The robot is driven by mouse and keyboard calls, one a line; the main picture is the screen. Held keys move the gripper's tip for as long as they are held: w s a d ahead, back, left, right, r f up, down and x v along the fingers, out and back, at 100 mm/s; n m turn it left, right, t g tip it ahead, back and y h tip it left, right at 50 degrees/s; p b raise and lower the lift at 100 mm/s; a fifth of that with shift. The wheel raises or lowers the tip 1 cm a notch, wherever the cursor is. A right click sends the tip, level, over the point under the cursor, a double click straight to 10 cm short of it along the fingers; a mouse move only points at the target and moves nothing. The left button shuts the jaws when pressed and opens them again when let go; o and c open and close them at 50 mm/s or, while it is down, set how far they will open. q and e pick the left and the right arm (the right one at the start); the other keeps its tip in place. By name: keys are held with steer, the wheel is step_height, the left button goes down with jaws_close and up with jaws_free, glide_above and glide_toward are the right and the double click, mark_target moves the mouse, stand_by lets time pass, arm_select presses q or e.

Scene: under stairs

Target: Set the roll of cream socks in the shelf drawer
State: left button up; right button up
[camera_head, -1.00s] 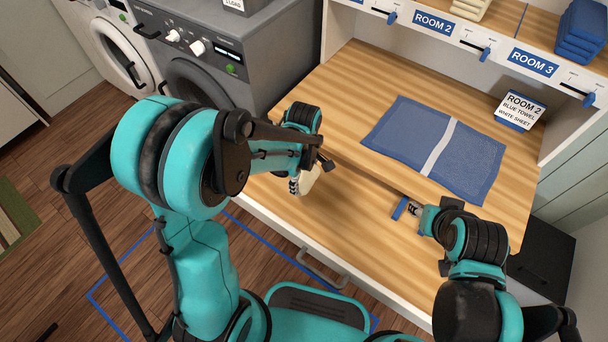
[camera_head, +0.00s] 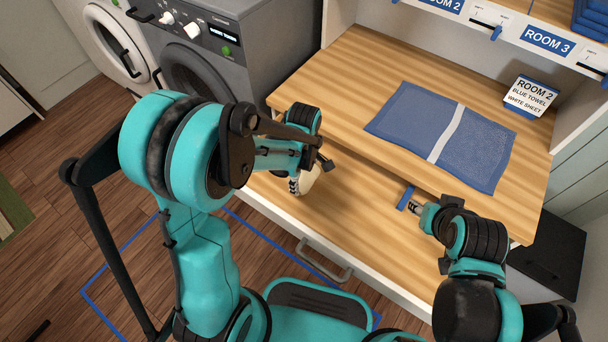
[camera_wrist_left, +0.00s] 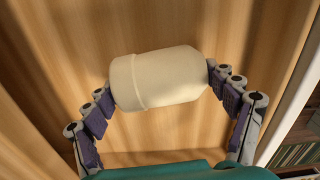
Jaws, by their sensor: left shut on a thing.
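The roll of cream socks (camera_wrist_left: 160,78) is a short cylinder between both fingers of my left gripper (camera_wrist_left: 165,85). The fingers touch its two ends in the left wrist view, with bare wood behind it. In the head view my left gripper (camera_head: 307,181) holds the roll (camera_head: 311,180) over the left part of the lower wooden surface (camera_head: 350,215). That surface has a white front with a grey handle (camera_head: 327,262). Whether the roll touches the wood is unclear. My right gripper (camera_head: 416,206) is by the upper board's front edge, beside a small blue piece (camera_head: 406,198); its finger opening is unclear.
A folded blue towel with a white stripe (camera_head: 445,135) lies on the upper board (camera_head: 345,80). Labelled shelves with blue sliders are above. A grey washer (camera_head: 215,60) stands left. The lower surface's middle is clear.

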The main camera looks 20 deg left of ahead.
arm_select(q)
steer(key=shift+f, duration=0.3)
steer(key=o, duration=1.6)
steer(key=shift+c, duration=0.2)
step_height(320, 180, up, 12)
steer(key=s+a+r+m+t, duration=0.2)
steer(key=s+m+t, duration=0.1)
steer(key=s+m, duration=0.2)
steer(key=s+a+r+m+t, duration=0.1)
steer(key=s+m+t, duration=0.3)
steer(key=m, duration=0.6)
steer(key=shift+s+a+r, duration=0.4)
steer(key=shift+s+a, duration=0.25)
steer(key=shift+a, duration=0.25)
